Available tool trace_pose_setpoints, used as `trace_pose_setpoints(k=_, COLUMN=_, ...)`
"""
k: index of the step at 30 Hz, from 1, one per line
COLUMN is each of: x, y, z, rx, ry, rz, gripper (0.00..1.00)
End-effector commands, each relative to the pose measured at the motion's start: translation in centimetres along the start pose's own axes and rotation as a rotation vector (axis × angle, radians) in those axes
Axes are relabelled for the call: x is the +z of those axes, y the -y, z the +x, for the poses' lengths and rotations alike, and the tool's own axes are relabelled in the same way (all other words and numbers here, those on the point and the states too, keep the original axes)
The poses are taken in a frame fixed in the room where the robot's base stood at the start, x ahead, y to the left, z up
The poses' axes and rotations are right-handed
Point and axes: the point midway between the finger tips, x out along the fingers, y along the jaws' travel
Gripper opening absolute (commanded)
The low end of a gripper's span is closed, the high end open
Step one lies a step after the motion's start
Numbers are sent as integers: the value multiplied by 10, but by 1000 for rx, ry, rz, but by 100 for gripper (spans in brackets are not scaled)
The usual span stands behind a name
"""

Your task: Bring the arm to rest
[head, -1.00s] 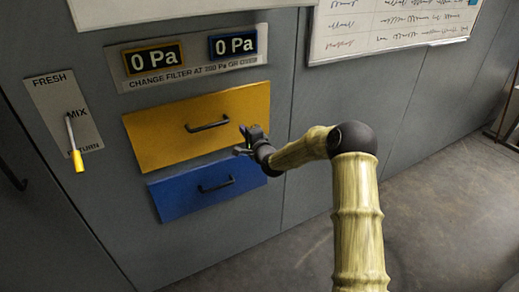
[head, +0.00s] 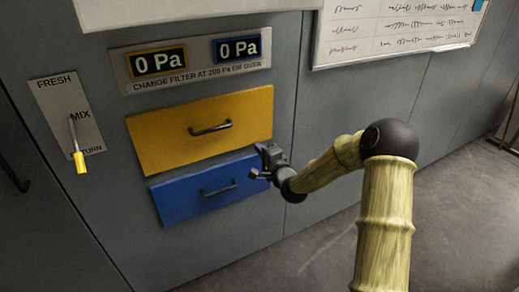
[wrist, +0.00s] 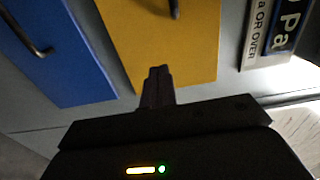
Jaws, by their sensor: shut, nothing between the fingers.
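My gripper (head: 262,163) is shut and empty at the end of my raised arm in the head view. It appears in front of the right ends of the yellow drawer (head: 165,138) and the blue drawer (head: 185,200), and it holds neither handle. In the wrist view the shut fingers (wrist: 158,75) point at the yellow drawer (wrist: 190,60), with the blue drawer (wrist: 60,60) to the left. I cannot tell the gap between the fingertips and the panel. Both drawers look closed.
Two gauges reading 0 Pa, one yellow-framed (head: 157,62) and one blue-framed (head: 237,47), are above the drawers. A lever with a yellow grip (head: 80,161) is at the left, on a FRESH/MIX/RETURN plate. A whiteboard (head: 400,25) hangs at upper right. The floor (head: 450,220) at right is clear.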

Motion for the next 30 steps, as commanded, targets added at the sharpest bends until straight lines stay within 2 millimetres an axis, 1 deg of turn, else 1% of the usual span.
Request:
trace_pose_setpoints(k=2, x=1, y=0, z=0, rx=8, ry=2, rz=-10, gripper=0)
trace_pose_setpoints(k=5, x=6, y=-4, z=-5, rx=60, ry=12, rz=-69, gripper=0)
trace_pose_setpoints(k=8, x=14, y=-12, z=-17, rx=170, ry=36, rz=-197, gripper=0)
trace_pose_setpoints(k=11, x=20, y=-24, z=-40, rx=325, ry=73, rz=-373, gripper=0)
trace_pose_setpoints(k=14, x=22, y=-33, z=-72, rx=491, ry=121, rz=-551, gripper=0)
trace_pose_setpoints(k=17, x=22, y=-39, z=-110, rx=650, ry=177, rz=-705, gripper=0)
trace_pose_setpoints(k=18, x=21, y=-40, z=-127, rx=712, ry=203, rz=-759, gripper=0)
trace_pose_setpoints(k=20, x=20, y=-40, z=-153, rx=801, ry=247, rz=-832, gripper=0)
trace_pose_setpoints(k=21, x=21, y=-40, z=-172, rx=858, ry=280, rz=-875, gripper=0)
trace_pose_setpoints(k=23, x=23, y=-40, z=-199, rx=936, ry=334, rz=-931, gripper=0)
trace_pose_setpoints(k=24, x=25, y=-39, z=-217, rx=983, ry=372, rz=-960, gripper=0)
trace_pose_setpoints(k=27, x=30, y=-37, z=-255, rx=1073, ry=460, rz=-1010, gripper=0)
trace_pose_setpoints(k=30, x=36, y=-34, z=-288, rx=1138, ry=542, rz=-1036, gripper=0)
